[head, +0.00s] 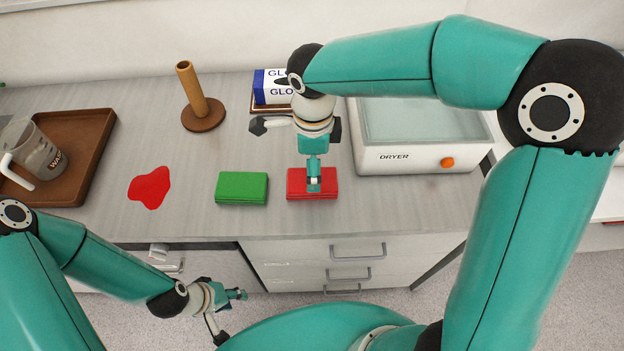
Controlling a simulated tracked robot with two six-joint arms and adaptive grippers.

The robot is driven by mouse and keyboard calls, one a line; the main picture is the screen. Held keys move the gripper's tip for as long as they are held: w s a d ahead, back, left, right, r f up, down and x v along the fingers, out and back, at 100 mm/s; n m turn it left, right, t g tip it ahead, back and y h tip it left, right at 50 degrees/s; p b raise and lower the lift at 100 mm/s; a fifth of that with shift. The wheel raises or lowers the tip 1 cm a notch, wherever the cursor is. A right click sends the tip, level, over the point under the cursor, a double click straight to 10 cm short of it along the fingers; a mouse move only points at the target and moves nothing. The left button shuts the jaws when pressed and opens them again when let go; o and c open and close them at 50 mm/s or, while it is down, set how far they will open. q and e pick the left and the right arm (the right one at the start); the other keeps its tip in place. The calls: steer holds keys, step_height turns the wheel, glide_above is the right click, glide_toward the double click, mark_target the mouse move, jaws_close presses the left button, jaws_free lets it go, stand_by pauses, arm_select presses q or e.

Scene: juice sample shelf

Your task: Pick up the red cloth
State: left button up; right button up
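The red cloth (297,190) lies folded in a flat stack on the grey counter, near its front edge. My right gripper (314,184) points down over the middle of the red cloth, with its tips at or just above the top. Its fingers show as one narrow shape, so I cannot tell whether they are open or touching the cloth. My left gripper (240,294) is low in front of the counter, away from the cloth and holding nothing visible. Its fingers are small and seen at an angle, so their opening is unclear.
A green folded cloth (242,188) lies just left of the red one. A red spill (150,187) is further left, near a brown tray (98,135) with a beaker (36,153). Behind are a wooden stand (203,117), a glove box (270,88) and a dryer (405,158).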

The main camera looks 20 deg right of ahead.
steer(key=shift+s+a+f+p, duration=0.1)
steer(key=shift+f+p, duration=0.3)
steer(key=shift+f, duration=1.05)
steer(key=shift+s+a+f+p, duration=0.1)
steer(key=shift+f+p, duration=0.25)
steer(key=shift+f, duration=1.05)
steer(key=c, duration=1.2)
steer(key=shift+w+r, duration=0.1)
steer(key=shift+r, duration=0.05)
step_height(320, 180, up, 20)
steer(key=b, duration=0.1)
steer(key=o, duration=0.5)
steer(key=shift+c, duration=0.2)
steer(key=c, duration=0.4)
